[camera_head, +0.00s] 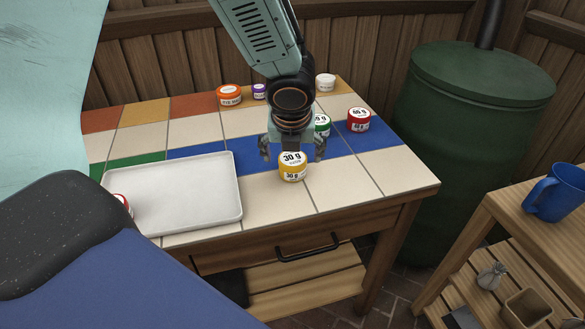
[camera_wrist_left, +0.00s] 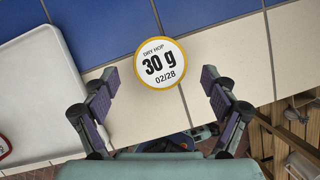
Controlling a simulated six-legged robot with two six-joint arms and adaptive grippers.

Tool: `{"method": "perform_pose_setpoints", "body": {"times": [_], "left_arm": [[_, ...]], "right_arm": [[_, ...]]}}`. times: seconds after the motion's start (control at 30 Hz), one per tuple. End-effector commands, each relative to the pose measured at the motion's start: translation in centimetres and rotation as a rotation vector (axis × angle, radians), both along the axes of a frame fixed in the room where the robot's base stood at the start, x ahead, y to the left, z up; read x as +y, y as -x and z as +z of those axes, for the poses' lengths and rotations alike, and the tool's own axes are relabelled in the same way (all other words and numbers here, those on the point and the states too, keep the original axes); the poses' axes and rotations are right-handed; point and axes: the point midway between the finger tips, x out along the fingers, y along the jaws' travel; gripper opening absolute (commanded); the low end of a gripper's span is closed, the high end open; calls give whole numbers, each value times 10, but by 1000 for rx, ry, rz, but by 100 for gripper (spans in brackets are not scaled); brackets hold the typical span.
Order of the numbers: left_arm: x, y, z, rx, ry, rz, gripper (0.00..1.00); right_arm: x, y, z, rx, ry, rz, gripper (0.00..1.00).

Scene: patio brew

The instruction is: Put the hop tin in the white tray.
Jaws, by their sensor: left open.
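The hop tin (camera_head: 292,171) is a small yellow tin with a white lid. It stands upright on the tiled table, right of the white tray (camera_head: 190,192). In the left wrist view the tin's lid (camera_wrist_left: 160,64) reads "DRY HOP 30 g 02/28". My left gripper (camera_head: 292,150) is open just above and around the tin. Its fingers stand apart on either side of the lid, with gaps showing in the wrist view (camera_wrist_left: 160,84). The tray's edge also shows at the left of the wrist view (camera_wrist_left: 45,90). My right gripper is not in view.
A red-rimmed tin (camera_head: 124,202) shows at the tray's left end, partly hidden. Behind my gripper stand a green tin (camera_head: 323,126), a red tin (camera_head: 359,120), a white tin (camera_head: 325,82), an orange tin (camera_head: 229,96) and a purple tin (camera_head: 259,92). Most of the tray is bare.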

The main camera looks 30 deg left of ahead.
Motion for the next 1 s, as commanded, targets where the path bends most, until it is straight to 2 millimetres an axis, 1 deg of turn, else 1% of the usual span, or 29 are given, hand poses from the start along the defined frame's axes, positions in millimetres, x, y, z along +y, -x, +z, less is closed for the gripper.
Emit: {"method": "perform_pose_setpoints", "body": {"times": [0.03,0.23,0.33,0.53,1.0], "left_arm": [[2,-2,-10,2,1,1,85],[8,-13,-35,1,2,2,85],[10,-15,-39,0,1,2,85],[9,-15,-37,0,2,1,84],[9,-15,-37,0,2,1,44]], "right_arm": [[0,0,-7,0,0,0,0],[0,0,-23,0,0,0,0],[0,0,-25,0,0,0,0],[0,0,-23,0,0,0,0],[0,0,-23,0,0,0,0]]}}
